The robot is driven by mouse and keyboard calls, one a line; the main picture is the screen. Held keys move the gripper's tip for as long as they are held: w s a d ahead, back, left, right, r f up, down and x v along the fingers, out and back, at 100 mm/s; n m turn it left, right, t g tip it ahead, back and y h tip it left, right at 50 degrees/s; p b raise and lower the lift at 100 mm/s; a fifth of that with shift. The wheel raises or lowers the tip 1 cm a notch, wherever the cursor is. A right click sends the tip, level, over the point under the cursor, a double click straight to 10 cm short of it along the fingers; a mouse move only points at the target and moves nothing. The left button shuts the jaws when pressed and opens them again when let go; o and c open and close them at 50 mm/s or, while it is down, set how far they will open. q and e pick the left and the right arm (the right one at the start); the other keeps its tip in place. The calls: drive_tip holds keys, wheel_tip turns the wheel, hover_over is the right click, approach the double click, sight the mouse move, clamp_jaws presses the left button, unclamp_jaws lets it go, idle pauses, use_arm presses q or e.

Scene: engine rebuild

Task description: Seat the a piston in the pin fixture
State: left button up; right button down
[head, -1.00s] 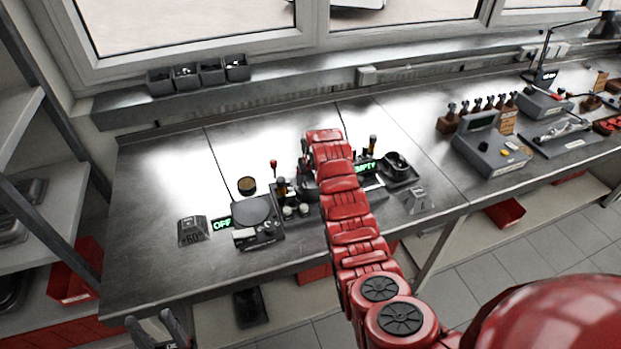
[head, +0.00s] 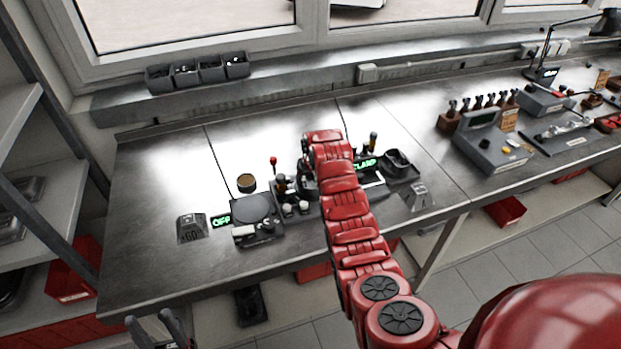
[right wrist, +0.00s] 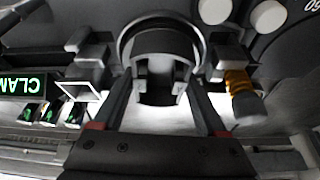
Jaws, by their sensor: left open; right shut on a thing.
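The piston (right wrist: 165,45) is a grey, round part with an open skirt in the right wrist view. My right gripper (right wrist: 163,82) is shut on it, with one finger on each side. The piston sits between the grey side blocks (right wrist: 90,62) of the pin fixture; I cannot tell whether it is fully down. The fixture's green display (right wrist: 22,84) shows "CLAM", cut off at the edge. In the head view my red right arm covers much of the fixture, the piston and the gripper's fingers. My left gripper (head: 160,328) is open and empty at the bottom left, below the bench's front edge.
A black tray (head: 399,165) lies to the right. The bench's left end (head: 150,185) is clear.

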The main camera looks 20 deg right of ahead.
idle(0.3)
unclamp_jaws()
drive_tip(key=shift+r, duration=0.1)
idle(0.5)
drive_tip(key=shift+r, duration=3.05)
